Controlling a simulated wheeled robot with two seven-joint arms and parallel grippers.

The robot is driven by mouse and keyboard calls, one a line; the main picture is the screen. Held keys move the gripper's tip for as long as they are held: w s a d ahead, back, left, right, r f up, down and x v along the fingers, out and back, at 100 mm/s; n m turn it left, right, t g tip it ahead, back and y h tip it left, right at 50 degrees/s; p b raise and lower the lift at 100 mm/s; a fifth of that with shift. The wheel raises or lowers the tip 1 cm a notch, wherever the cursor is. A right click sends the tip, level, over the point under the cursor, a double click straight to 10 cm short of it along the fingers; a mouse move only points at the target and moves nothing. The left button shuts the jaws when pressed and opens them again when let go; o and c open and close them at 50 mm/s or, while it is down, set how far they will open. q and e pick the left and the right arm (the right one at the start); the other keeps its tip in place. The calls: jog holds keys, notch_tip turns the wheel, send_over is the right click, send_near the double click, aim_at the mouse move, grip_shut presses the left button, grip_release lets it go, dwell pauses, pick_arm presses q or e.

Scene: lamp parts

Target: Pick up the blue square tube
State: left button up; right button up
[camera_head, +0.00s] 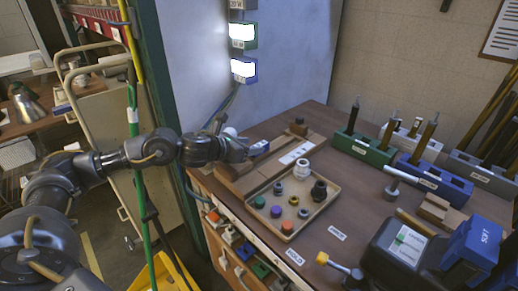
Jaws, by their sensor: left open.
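My left arm reaches in from the left, and my left gripper (258,148) is over the left back edge of the workbench. Its jaws are open, and small in this view. A blue and white patch shows at its tip; I cannot tell whether it is part of the gripper or a thing behind it. No blue square tube can be made out for certain. A blue holder (432,172) stands at the right with upright rods in it, well away from the gripper. My right gripper is not in view.
A tan tray (322,211) with several coloured small parts lies on the workbench (352,207). A green holder (362,148) and a grey holder (482,172) stand at the back. A dark machine with a blue box (472,245) fills the front right. A green pole (139,185) stands near my left arm.

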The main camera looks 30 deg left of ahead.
aim_at(260, 145)
pick_arm(q)
jog(key=x, duration=0.4)
jog(key=shift+d+p, duration=0.1)
jog(key=shift+p, duration=0.25)
jog(key=shift+w+d+f, duration=0.1)
jog(key=shift+w+f, duration=0.2)
jog(key=shift+w, duration=0.2)
jog(key=c, duration=1.1)
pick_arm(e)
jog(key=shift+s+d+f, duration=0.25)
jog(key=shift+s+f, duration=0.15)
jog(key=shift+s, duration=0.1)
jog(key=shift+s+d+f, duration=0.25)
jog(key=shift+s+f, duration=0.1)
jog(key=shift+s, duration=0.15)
